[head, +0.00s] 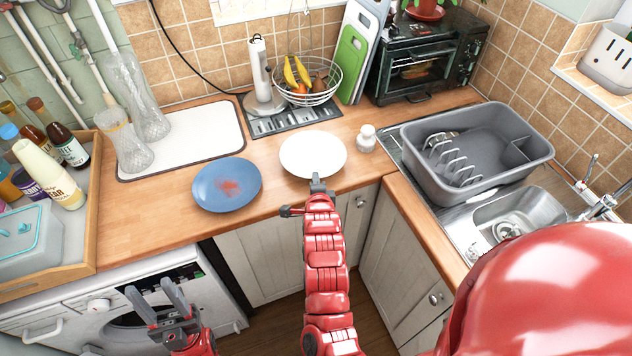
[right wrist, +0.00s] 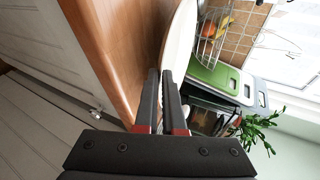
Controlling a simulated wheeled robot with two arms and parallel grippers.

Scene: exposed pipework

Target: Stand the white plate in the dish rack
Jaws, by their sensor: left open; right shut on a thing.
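The white plate (head: 313,153) lies flat on the wooden counter, near its front edge. My right gripper (head: 318,184) is shut on the plate's near rim. In the right wrist view the two fingers (right wrist: 161,100) pinch the rim of the plate (right wrist: 178,48). The grey dish rack (head: 478,150) is a tub with wire plate slots on its left side, standing by the sink on the right; its slots look free of plates. My left gripper (head: 158,303) is open and empty, low in front of the washing machine.
A blue plate (head: 227,185) with a red stain lies left of the white plate. A white shaker (head: 366,138) stands close to its right. A fruit basket (head: 305,82) and a toaster oven (head: 427,55) stand behind. The sink (head: 510,222) is in front of the rack.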

